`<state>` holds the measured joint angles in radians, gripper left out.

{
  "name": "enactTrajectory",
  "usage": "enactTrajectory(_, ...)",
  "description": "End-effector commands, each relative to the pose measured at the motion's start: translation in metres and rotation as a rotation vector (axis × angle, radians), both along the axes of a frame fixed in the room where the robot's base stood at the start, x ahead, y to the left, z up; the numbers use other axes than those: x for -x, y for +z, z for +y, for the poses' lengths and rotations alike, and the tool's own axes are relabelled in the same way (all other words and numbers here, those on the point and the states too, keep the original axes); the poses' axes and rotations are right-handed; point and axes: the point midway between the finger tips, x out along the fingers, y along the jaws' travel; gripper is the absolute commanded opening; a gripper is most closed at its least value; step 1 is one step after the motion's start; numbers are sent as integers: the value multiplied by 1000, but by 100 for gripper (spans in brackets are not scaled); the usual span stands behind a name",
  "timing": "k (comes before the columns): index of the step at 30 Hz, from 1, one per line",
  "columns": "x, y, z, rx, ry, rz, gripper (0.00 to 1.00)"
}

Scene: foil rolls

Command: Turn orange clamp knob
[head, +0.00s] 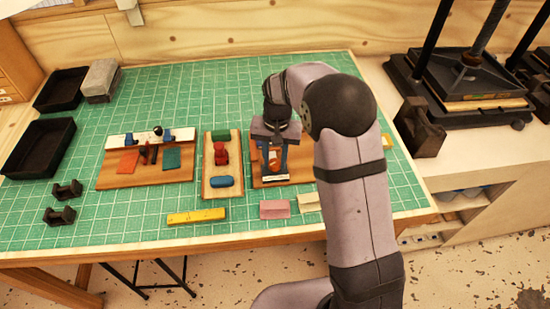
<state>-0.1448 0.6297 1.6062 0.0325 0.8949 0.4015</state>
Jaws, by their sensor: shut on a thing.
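The orange clamp knob (273,155) shows as a small orange patch between the fingers of my gripper (273,164). My gripper points down over the right-hand wooden board (298,170) and is shut on the knob. The fingers hide most of the knob, so its turn angle cannot be told. A pale strip (275,179) lies on the board just in front of the fingers. My arm covers the right part of this board.
A middle board (209,191) holds green, red and blue pieces. A left board (112,179) carries orange and green pads. A yellow bar (196,216) and a pink block (274,209) lie in front. Black trays (39,147) stand left; a dark press (460,90) stands right.

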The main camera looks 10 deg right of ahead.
Motion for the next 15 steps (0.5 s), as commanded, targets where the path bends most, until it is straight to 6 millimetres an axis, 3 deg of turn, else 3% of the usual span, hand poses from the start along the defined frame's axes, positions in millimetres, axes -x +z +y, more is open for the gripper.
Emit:
enactTrajectory(1,-2,2,0,-2,-3,-6,7)
enactTrajectory(2,-2,2,0,-2,-3,-6,34)
enactTrajectory(4,-2,2,0,-2,-2,-5,48)
enactTrajectory(15,-1,3,0,-1,0,-3,48)
